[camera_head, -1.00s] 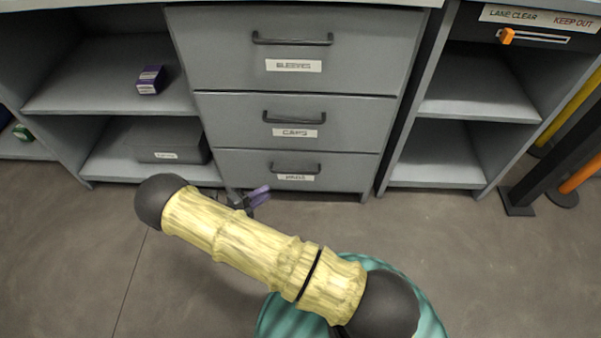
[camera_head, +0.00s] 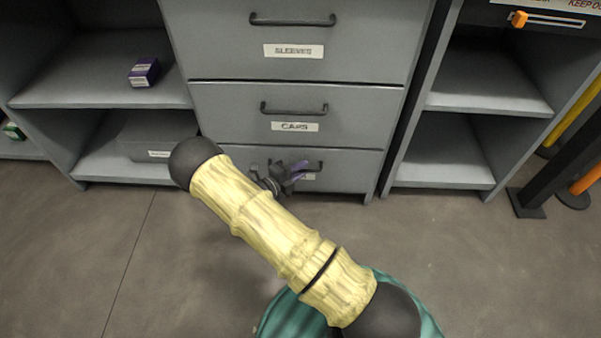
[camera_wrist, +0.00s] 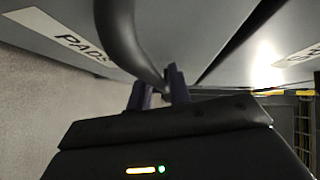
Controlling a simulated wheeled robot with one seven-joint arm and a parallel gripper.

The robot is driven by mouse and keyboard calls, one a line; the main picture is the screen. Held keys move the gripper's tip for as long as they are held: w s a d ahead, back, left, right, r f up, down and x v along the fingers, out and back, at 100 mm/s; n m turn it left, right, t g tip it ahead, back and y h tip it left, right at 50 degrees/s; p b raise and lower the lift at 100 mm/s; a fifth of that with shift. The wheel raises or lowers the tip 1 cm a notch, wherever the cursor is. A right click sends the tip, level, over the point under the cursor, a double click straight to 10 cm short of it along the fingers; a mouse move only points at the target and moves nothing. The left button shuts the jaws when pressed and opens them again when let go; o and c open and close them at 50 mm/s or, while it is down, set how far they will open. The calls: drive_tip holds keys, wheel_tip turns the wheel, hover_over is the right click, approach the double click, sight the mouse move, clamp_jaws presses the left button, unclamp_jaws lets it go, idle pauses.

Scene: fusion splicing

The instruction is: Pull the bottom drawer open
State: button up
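The bottom drawer (camera_head: 345,172) is the lowest grey front in the cabinet, and it looks flush with the drawers above. Its label, partly hidden by my gripper in the head view, reads PADS in the wrist view (camera_wrist: 82,44). Its dark bar handle (camera_head: 318,165) is mostly hidden behind my gripper (camera_head: 297,169). In the wrist view the curved handle (camera_wrist: 122,35) runs down to the gap between my purple fingers (camera_wrist: 157,90). The fingers are apart, one on each side of the handle's visible end. I cannot see contact.
The CAPS drawer (camera_head: 355,119) and SLEEVES drawer (camera_head: 370,51) sit above, both shut. Open shelves flank the cabinet; the left holds a purple box (camera_head: 143,72) and a grey bin (camera_head: 158,135). A dark post (camera_head: 555,155) stands at right. The floor (camera_head: 450,260) in front is clear.

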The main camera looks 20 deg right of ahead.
clamp_jaws()
drive_tip(key=s+a+p, duration=0.4)
drive_tip(key=s+p, duration=0.2)
drive_tip(key=s, duration=0.6)
drive_tip(key=s+a+p, duration=0.4)
drive_tip(key=s+p, duration=0.3)
drive_tip(key=s, duration=0.6)
drive_tip(key=shift+s, duration=0.1)
unclamp_jaws()
drive_tip(key=shift+a, duration=0.15)
